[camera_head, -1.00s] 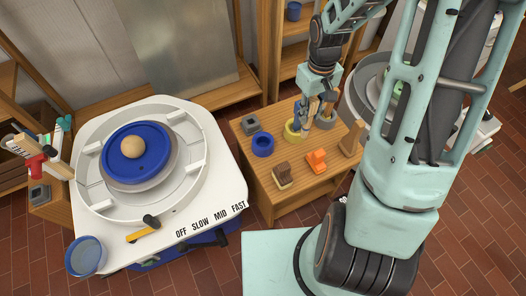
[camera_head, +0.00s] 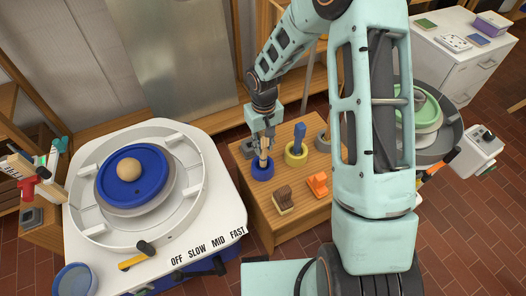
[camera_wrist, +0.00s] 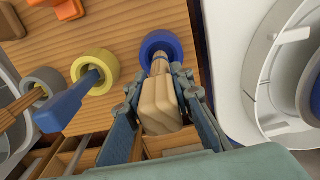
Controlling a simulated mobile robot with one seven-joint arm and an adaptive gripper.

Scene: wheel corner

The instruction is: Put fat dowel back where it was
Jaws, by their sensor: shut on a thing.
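The fat dowel (camera_wrist: 159,105) is a thick pale wooden piece with a narrower end pointing down. My gripper (camera_head: 263,147) is shut on it, with a finger on each side. The dowel also shows in the head view (camera_head: 264,160), upright above the blue ring holder (camera_head: 262,173). In the wrist view its narrow end meets the opening of the blue ring (camera_wrist: 176,41). I cannot tell how deep the end sits in the ring.
A yellow ring (camera_head: 296,158) holds a blue-handled tool (camera_head: 299,134). A grey ring (camera_head: 322,144) is to its right. A brown brush (camera_head: 283,200) and an orange piece (camera_head: 318,184) lie in front. The white wheel (camera_head: 190,236) stands at left.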

